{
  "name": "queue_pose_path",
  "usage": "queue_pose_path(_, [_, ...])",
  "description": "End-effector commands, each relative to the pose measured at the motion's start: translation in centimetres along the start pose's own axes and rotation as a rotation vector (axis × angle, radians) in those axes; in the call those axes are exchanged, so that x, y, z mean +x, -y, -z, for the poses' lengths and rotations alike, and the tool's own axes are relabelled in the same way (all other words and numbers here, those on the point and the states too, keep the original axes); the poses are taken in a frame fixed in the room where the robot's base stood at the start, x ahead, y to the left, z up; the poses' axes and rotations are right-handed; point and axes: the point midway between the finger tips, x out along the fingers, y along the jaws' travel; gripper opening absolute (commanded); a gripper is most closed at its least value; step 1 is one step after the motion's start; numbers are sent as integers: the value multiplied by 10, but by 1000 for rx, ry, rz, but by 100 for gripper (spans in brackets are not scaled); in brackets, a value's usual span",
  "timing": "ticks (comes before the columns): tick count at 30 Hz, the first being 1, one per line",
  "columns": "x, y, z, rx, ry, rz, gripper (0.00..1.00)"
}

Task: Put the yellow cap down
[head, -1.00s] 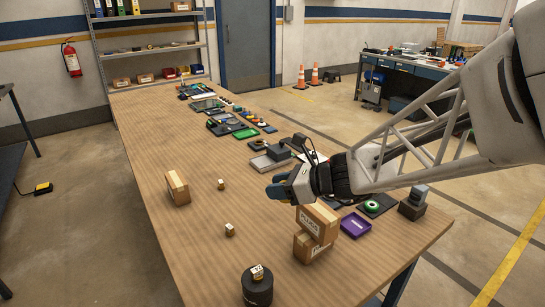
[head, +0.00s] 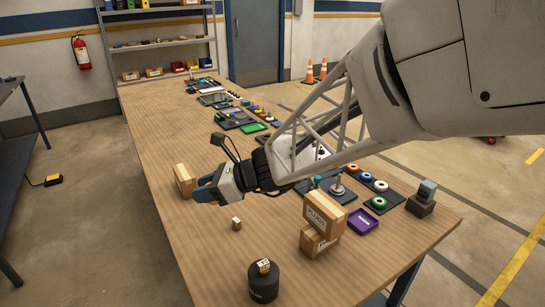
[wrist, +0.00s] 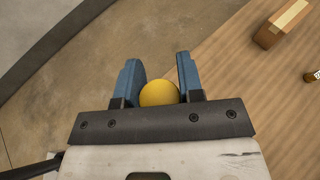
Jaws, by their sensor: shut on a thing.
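My gripper (head: 204,191) is over the wooden table, near the cardboard box at its left side in the head view. In the wrist view, the blue fingers of my gripper (wrist: 158,62) are shut on the yellow cap (wrist: 159,93), which looks round and sits deep between them near the palm. The cap cannot be made out in the head view. Below the fingers, the wrist view shows the table's edge and the concrete floor beyond it.
A cardboard box (head: 183,180) stands close behind my gripper. A small box (head: 237,223) is to its right, stacked boxes (head: 322,223) and a purple tray (head: 362,221) farther right. A black cylinder (head: 264,284) is at the front. Bare table (head: 205,250) lies in front of my gripper.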

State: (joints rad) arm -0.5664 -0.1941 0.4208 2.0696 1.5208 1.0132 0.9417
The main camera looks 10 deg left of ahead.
Motion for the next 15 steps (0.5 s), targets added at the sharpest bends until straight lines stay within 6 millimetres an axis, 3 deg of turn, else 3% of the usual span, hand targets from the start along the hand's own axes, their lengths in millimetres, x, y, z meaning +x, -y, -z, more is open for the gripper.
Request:
queue_pose_path(6, [25, -10, -4, -14, -1, -40, 11])
queue_pose_path(15, [54, -10, 72, -9, -3, -38, 11])
